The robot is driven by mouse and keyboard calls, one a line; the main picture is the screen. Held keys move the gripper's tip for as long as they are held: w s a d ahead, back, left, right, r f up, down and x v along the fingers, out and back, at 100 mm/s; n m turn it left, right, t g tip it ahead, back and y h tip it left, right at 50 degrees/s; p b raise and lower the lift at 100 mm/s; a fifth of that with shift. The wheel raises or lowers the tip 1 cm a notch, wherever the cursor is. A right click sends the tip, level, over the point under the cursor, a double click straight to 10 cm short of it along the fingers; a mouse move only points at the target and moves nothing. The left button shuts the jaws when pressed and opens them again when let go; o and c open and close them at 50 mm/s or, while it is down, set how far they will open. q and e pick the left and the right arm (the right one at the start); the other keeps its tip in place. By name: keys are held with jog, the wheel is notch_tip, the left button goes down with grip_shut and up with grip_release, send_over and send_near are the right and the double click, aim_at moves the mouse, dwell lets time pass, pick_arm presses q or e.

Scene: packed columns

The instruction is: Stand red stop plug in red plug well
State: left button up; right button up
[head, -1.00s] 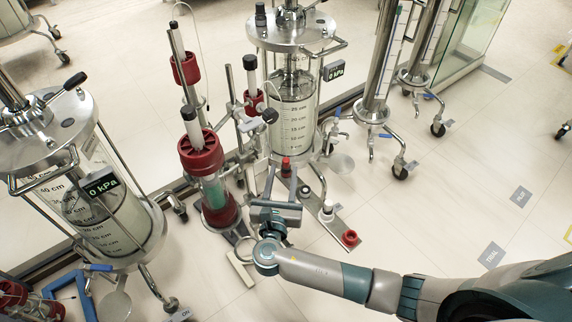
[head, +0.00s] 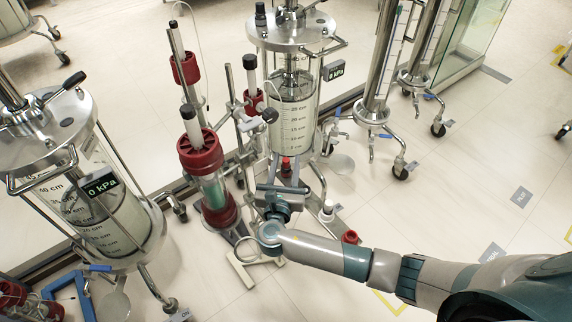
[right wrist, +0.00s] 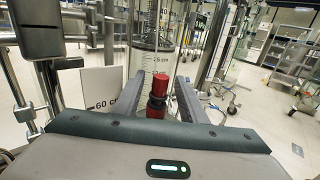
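The red stop plug (head: 286,164) stands upright on a narrow metal strip at the foot of the middle column. In the right wrist view the plug (right wrist: 157,92) shows a red cap, a dark band and a red lower part. My right gripper (head: 285,177) is open, its two fingers on either side of the plug, with visible gaps. Whether the fingertips reach past the plug I cannot tell. The red plug well (head: 350,237) looks like a small red cup at the near right end of the strip, partly hidden by my right arm. My left gripper is not in view.
A red-capped glass column (head: 201,160) stands close left of my right gripper. A white-and-black fitting (head: 327,209) stands on the strip between plug and well. The large graduated column (head: 294,110) rises behind the plug.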

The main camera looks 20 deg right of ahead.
aim_at(286, 159)
jog(key=shift+c, duration=0.3)
grip_shut()
jog(key=shift+r, duration=0.15)
